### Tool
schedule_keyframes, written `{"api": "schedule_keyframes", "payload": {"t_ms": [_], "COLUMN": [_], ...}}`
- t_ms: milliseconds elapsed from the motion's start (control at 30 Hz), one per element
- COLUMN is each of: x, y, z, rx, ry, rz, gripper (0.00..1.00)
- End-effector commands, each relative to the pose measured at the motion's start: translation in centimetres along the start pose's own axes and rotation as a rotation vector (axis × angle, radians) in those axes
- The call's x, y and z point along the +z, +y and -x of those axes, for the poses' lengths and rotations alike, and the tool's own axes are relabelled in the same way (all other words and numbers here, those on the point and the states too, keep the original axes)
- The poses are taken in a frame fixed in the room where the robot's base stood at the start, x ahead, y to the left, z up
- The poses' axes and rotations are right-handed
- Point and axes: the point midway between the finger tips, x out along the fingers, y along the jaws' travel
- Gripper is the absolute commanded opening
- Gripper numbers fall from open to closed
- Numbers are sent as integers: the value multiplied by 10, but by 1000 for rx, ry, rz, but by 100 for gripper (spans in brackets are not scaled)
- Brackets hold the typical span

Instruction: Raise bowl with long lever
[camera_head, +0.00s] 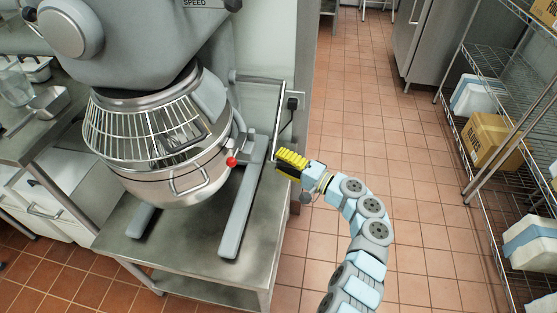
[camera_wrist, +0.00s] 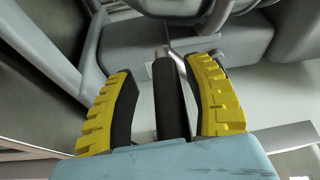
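The steel bowl (camera_head: 165,172) sits under the wire guard of the large grey mixer (camera_head: 140,50) in the head view. A long silver lever (camera_head: 278,120) runs down at the right side of the mixer. My gripper (camera_head: 285,162) is at this lever's lower end. In the wrist view, a black handle (camera_wrist: 168,100) on a silver rod lies between the yellow-backed fingers of my gripper (camera_wrist: 163,70). The fingers are open, with a clear gap at the left and a narrow one at the right. Contact on the right is hard to tell.
A short lever with a red knob (camera_head: 231,161) is beside the bowl. The mixer stands on a steel table (camera_head: 185,245). A wall edge and black plug (camera_head: 292,103) are close behind my gripper. Wire shelves (camera_head: 480,150) stand far right. The tiled floor between is clear.

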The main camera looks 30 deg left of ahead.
Motion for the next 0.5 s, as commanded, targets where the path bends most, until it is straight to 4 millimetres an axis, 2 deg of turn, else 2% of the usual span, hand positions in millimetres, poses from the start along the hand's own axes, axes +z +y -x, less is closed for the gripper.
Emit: {"api": "schedule_keyframes", "payload": {"t_ms": [300,500], "x": [-1,-3], "y": [-2,-3], "z": [4,30], "rx": [-1,0], "ry": [2,7], "rz": [3,6], "gripper": [51,51]}}
